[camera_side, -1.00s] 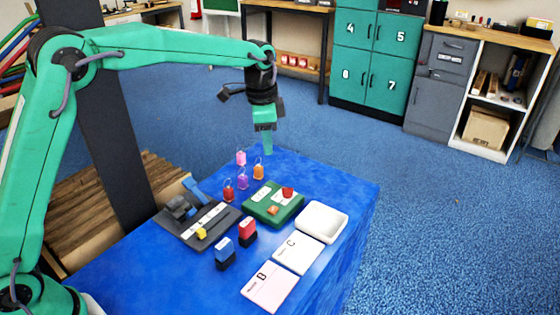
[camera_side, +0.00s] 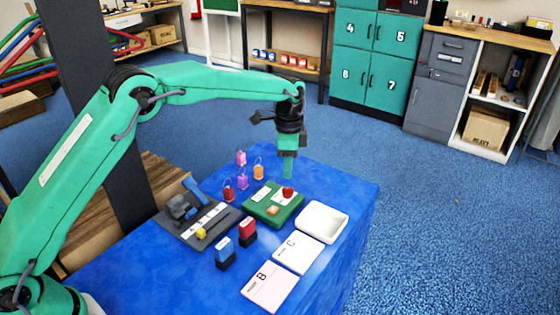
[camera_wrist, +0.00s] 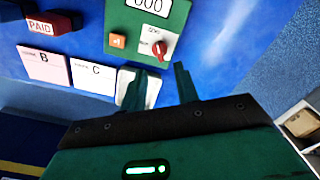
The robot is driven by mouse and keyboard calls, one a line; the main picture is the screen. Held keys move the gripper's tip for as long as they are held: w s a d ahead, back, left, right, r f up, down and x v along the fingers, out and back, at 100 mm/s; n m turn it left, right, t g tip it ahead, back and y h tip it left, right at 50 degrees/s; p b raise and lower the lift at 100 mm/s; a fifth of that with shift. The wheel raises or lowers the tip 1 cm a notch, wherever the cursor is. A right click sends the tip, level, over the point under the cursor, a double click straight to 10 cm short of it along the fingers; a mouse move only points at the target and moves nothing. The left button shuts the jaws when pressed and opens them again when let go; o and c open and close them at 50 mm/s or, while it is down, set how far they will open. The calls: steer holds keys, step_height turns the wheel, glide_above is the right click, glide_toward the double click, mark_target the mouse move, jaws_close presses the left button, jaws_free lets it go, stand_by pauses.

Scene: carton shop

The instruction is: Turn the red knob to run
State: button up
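The red knob (camera_side: 288,191) sits on a white label plate on top of the green box (camera_side: 260,212). In the wrist view the red knob (camera_wrist: 157,50) lies just beyond my fingertips, and the green box (camera_wrist: 120,30) shows a 000 display and an orange button. The small lettering by the knob is too small to read surely. My gripper (camera_side: 287,176) points down just above the knob, apart from it as far as I can see. In the wrist view my gripper (camera_wrist: 161,68) has its two fingers apart with nothing between them.
A white tray (camera_side: 345,222) stands right of the box. Cards B (camera_side: 268,289) and C (camera_side: 297,256) lie in front. Red (camera_side: 248,229) and blue (camera_side: 224,248) stamps stand near the box. Several coloured padlocks (camera_side: 242,181) stand behind, left of my gripper. A grey fixture (camera_side: 187,230) is at left.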

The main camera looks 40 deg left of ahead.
mark_target(288, 188)
steer(key=shift+f, duration=3.4)
jaws_close()
